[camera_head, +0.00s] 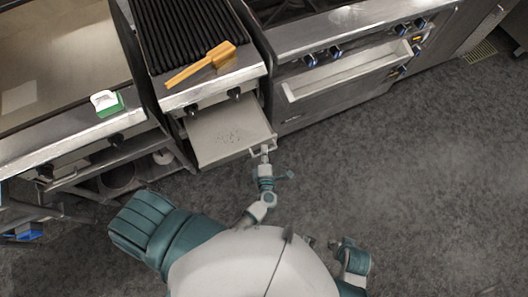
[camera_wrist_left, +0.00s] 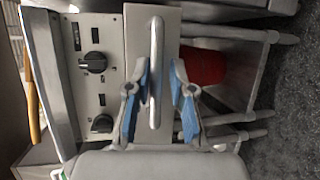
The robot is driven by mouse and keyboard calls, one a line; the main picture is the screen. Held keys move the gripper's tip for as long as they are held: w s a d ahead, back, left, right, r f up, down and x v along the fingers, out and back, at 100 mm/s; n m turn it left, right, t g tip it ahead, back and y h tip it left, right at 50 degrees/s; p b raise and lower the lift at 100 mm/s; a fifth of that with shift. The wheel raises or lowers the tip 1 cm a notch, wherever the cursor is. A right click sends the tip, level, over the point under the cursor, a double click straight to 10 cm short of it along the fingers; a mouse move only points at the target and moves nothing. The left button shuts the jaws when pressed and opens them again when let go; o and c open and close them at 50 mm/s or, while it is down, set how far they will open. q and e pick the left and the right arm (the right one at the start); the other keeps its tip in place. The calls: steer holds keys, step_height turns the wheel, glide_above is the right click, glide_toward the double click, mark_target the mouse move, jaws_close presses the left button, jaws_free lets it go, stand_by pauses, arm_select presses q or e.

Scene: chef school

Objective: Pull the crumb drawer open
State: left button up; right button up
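In the left wrist view, the handle (camera_wrist_left: 156,72) is a pale upright bar in front of the drawer front (camera_wrist_left: 137,42). The blue-padded fingers of the left gripper (camera_wrist_left: 159,100) stand on either side of the bar, spread apart with gaps. My right arm is at the bottom of the head view; its gripper is not clearly made out.
A grill (camera_head: 187,35) with a yellow-handled brush (camera_head: 204,62) is above the drawer. An oven with a long handle (camera_head: 345,75) stands to the right. A griddle bench with a green-and-white item (camera_head: 106,102) is to the left. The grey floor (camera_head: 420,180) at right is clear.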

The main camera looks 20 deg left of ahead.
arm_select(q)
steer(key=v, duration=0.7)
steer(key=shift+s, duration=0.25)
steer(key=shift+d, duration=0.1)
